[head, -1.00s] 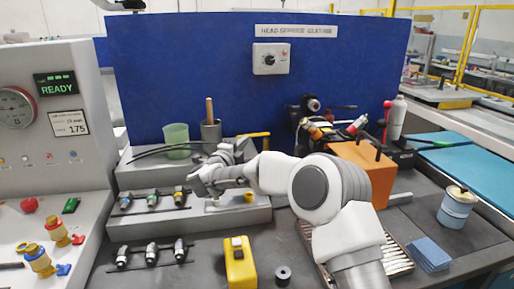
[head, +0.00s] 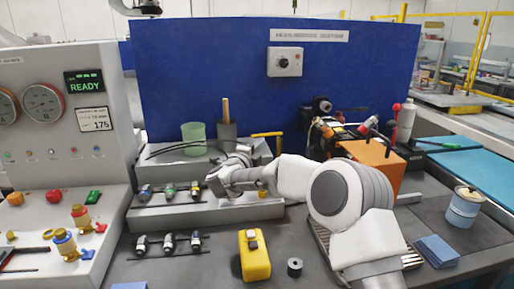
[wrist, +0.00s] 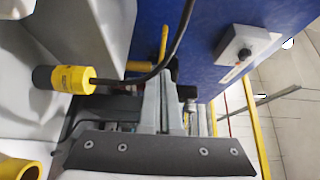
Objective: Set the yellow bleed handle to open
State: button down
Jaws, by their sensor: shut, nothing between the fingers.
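The yellow bleed handle appears to be the bent yellow bar (head: 267,134) behind the raised grey block in the head view. In the wrist view it appears as a yellow L-shaped bar (wrist: 163,45), partly crossed by a black hose. My gripper (head: 212,184) is over the grey stepped block in the head view, in front of and left of the handle. In the wrist view its fingers (wrist: 175,85) are together and empty, and the handle lies beyond them. I see no contact with the handle. Its set position cannot be told.
The grey stepped block (head: 240,211) carries several coloured fittings (head: 169,190). A green cup (head: 194,138) and a dark holder (head: 226,138) stand behind. A blue panel (head: 220,70) closes the back. An orange box (head: 372,160) stands right. A yellow device (head: 254,258) lies in front.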

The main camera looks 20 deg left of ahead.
jog(key=shift+s+d, duration=0.15)
jog(key=s+a, duration=0.2)
jog(key=s, duration=0.8)
notch_tip(320, 180, up, 10)
jog(key=d+n+y, duration=0.2)
jog(key=n+y, duration=0.4)
jog(key=n, duration=0.2)
jog(key=s+d+r+n+g+y, duration=0.2)
jog(key=s+d+n+g, duration=0.1)
jog(key=s+d+n, duration=0.35)
jog(key=s+d+f+n+g+h, duration=0.2)
jog(key=s+d+f+g, duration=0.15)
jog(key=s+d, duration=0.65)
jog(key=s+d+f+n+g+h, duration=0.1)
jog(key=s+d+f+g+h, duration=0.2)
jog(key=s+d, duration=0.6)
jog(key=s+d+f+n+g+h, duration=0.1)
jog(key=s+d+f+n+g, duration=0.3)
jog(key=s+d, duration=0.6)
notch_tip(320, 180, up, 11)
jog(key=m+t+p, duration=0.1)
jog(key=m+p, duration=0.1)
jog(key=p, duration=1)
jog(key=shift+a+f+p, duration=0.15)
jog(key=shift+p, duration=0.15)
jog(key=shift+w+a, duration=0.15)
